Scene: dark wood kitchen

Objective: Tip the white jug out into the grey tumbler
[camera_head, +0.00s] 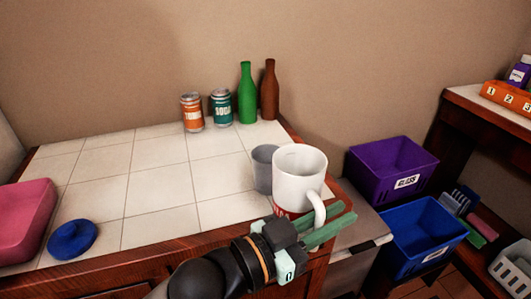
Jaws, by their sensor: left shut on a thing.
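The white jug (297,186) is upright at the right end of the tiled counter, with a bit of red low on its side. My left gripper (335,222), with green fingers, is shut on the jug's handle at its lower right. The grey tumbler (262,170) is just behind and left of the jug, partly hidden by it. I cannot tell whether the two touch, or whether the jug is clear of the counter. The insides of both cannot be made out well. My right gripper is not in view.
An orange can (192,112), a teal can (221,108), a green bottle (247,95) and a brown bottle (269,92) stand at the back. A blue lid-like object (72,239) and pink container (22,222) are left. Purple (390,168) and blue bins (421,236) stand right. Mid-counter is clear.

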